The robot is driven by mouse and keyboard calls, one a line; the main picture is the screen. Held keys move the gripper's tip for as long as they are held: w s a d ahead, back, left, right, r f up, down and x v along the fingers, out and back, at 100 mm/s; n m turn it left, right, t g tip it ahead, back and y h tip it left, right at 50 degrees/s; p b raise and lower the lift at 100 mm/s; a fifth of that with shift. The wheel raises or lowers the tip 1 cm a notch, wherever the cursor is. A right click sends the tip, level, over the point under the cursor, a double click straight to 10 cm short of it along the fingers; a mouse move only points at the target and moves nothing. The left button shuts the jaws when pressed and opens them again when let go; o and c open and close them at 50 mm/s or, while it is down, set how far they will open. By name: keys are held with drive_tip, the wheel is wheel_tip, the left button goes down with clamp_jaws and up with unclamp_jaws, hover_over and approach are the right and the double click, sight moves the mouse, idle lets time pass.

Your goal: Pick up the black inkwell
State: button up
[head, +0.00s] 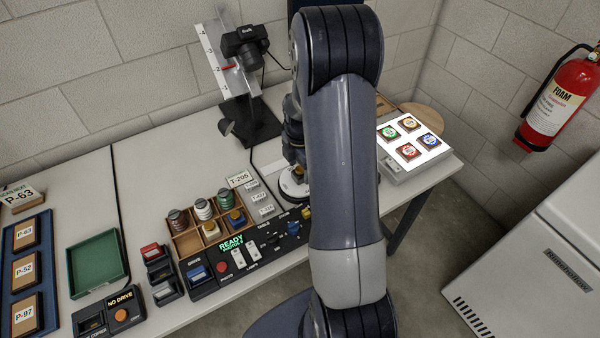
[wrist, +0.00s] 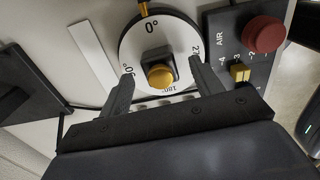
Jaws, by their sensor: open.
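The black inkwell (wrist: 155,60), with a round brass-coloured cap, stands at the middle of a white round turntable (wrist: 133,45) marked in degrees in the wrist view. My gripper (wrist: 161,66) is open. Its two dark fingers show left and right of the inkwell, with gaps on both sides and nothing held. In the head view the turntable (head: 290,193) shows beside my arm, which hides much of the area around the gripper.
A control panel with a red button (wrist: 264,34) and a yellow knob is close to the right finger. In the head view a wooden tray (head: 185,243) of spools, a black console (head: 205,286), a camera stand (head: 250,122) and a lit panel (head: 408,160) crowd the bench.

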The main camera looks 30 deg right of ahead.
drive_tip(key=shift+f, duration=0.95)
drive_tip(key=c, duration=1.1)
drive_tip(key=shift+r, duration=0.1)
